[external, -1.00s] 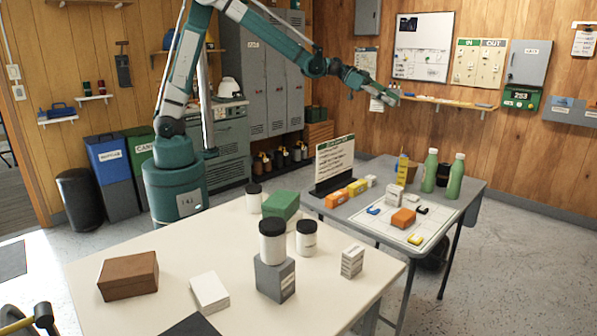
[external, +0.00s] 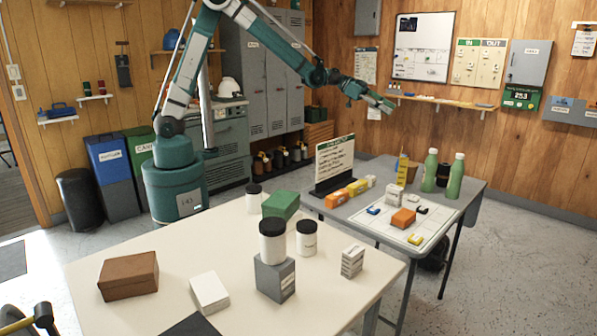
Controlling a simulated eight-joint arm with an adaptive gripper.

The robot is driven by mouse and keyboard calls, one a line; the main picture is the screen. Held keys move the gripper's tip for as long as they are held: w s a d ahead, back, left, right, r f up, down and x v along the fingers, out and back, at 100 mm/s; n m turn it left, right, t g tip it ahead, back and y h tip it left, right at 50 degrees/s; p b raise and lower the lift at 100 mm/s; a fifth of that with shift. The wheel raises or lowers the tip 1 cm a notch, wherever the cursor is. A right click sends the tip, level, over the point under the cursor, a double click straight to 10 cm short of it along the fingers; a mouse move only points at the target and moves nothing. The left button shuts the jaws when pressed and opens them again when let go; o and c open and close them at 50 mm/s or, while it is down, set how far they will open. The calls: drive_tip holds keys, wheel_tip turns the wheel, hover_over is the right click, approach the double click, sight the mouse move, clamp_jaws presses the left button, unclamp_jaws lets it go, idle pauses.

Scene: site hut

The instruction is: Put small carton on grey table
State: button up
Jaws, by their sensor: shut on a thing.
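My gripper (external: 384,105) is in the air above and behind the grey table (external: 455,207), in front of the wall shelf. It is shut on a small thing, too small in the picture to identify. A small white printed carton (external: 352,261) stands upright on the cream table (external: 130,240), near its right corner. A small white box (external: 371,181) sits on the grey table at the end of a row with yellow and orange boxes (external: 357,187). I cannot tell which of these, if any, is the task's carton.
The cream table holds a green box (external: 281,204), dark-lidded jars, a grey block (external: 274,280) and a brown box (external: 129,275).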

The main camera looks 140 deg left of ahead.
hover_over(380, 177)
wheel_tip(380, 177, down, 19)
drive_tip(key=shift+s+a+r, duration=0.1)
drive_tip(key=shift+a, duration=0.1)
idle(0.3)
drive_tip(key=shift+f+b, duration=0.75)
drive_tip(key=shift+f, duration=2.4)
drive_tip(key=shift+f+b, duration=0.45)
drive_tip(key=shift+f, duration=1.4)
drive_tip(key=shift+f, duration=0.1)
